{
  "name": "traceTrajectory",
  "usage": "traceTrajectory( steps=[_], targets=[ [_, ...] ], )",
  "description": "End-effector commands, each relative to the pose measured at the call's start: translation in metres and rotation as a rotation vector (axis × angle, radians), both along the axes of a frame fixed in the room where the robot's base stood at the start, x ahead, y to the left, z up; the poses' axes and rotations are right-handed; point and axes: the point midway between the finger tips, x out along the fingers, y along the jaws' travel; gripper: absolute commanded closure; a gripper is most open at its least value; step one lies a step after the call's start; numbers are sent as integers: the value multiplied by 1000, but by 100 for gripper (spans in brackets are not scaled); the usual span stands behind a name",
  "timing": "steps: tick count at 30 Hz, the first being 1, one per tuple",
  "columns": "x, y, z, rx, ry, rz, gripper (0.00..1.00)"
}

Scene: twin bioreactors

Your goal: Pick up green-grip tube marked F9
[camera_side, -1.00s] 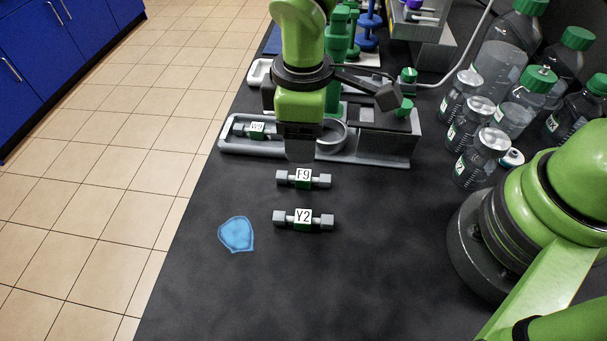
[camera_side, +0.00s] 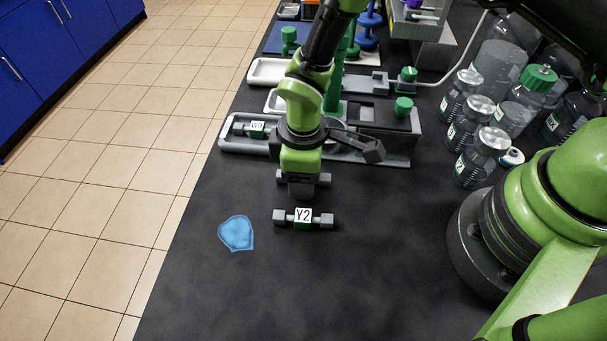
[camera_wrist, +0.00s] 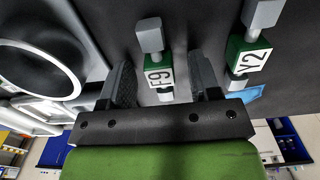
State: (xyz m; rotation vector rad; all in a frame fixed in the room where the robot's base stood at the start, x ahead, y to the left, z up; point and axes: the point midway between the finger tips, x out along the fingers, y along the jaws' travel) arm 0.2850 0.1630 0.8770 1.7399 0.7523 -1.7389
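The tube marked F9 (camera_wrist: 157,76) has a green grip with a white label and grey end caps. In the wrist view it lies between the two fingers of my gripper (camera_wrist: 163,85), which is open with a visible gap on each side. In the side view my gripper (camera_side: 301,193) is down over the tube, hiding its label; only its grey ends (camera_side: 324,179) show. The similar tube marked Y2 (camera_side: 302,217) lies on the bench just in front, outside the fingers; it also shows in the wrist view (camera_wrist: 248,58).
A grey tray (camera_side: 235,147) behind holds a tube marked W9 (camera_side: 256,127). A blue patch (camera_side: 236,233) lies front left. Clear bottles (camera_side: 483,155) stand at the right. The front of the black bench (camera_side: 300,290) is clear.

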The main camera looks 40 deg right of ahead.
Motion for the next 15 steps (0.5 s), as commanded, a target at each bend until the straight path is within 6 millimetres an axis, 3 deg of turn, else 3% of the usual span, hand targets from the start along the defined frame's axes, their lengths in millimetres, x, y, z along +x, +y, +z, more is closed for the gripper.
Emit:
traceTrajectory(
  steps=[1,6,15],
  targets=[
    [0,0,0,0,0,0,54],
    [0,0,0,0,0,0,93],
    [0,0,1,0,0,0,96]
  ],
)
